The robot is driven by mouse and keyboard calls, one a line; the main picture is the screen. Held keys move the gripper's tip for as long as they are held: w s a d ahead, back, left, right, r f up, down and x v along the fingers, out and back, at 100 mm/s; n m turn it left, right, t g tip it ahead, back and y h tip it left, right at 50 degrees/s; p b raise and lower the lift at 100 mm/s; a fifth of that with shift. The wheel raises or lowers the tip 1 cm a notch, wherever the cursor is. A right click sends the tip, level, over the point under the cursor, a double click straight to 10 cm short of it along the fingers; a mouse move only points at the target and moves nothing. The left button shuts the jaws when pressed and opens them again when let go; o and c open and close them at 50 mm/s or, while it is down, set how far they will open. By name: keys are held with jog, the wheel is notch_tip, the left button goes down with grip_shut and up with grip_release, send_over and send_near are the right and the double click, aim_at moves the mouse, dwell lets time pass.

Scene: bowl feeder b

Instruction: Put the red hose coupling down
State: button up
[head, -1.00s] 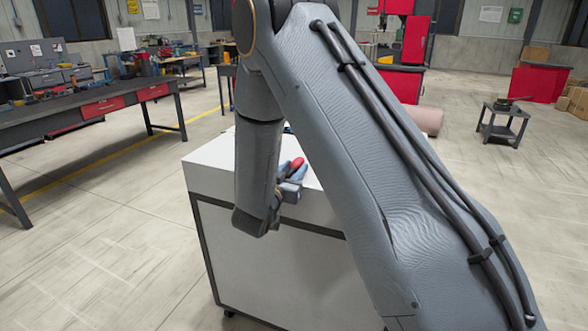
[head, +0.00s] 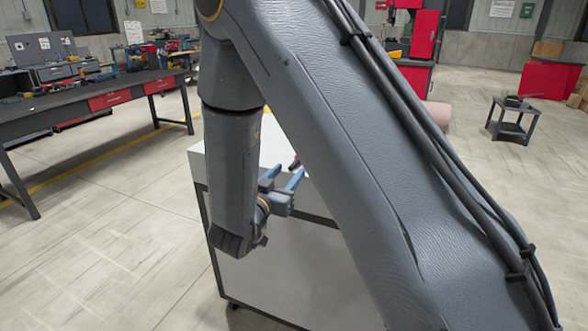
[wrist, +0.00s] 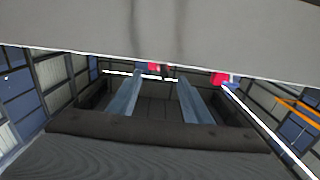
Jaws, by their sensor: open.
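My gripper (head: 286,174) is open, with its two blue-grey fingers apart and nothing between them, at the near side of the white cabinet top (head: 268,150).
A workbench with red drawers (head: 110,101) stands at the left. A small dark side table (head: 511,122) and a red cabinet (head: 549,80) are at the right. The floor around the white cabinet is clear. My arm hides much of the cabinet's right side.

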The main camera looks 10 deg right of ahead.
aim_at(295, 161)
jog(key=shift+o, duration=0.2)
jog(key=shift+b+v, duration=0.4)
jog(key=shift+v, duration=0.5)
jog(key=b, duration=0.2)
jog(key=w+d+g+b, duration=0.1)
jog(key=b, duration=0.1)
jog(key=shift+w+r, duration=0.15)
jog(key=shift+w, duration=0.05)
jog(key=shift+w+d+r+y+b, duration=0.15)
jog(key=shift+w+r+y+b, duration=0.15)
jog(key=shift+y+b, duration=0.35)
jog(key=shift+x, duration=3.75)
jog(key=shift+r, duration=0.15)
grip_shut()
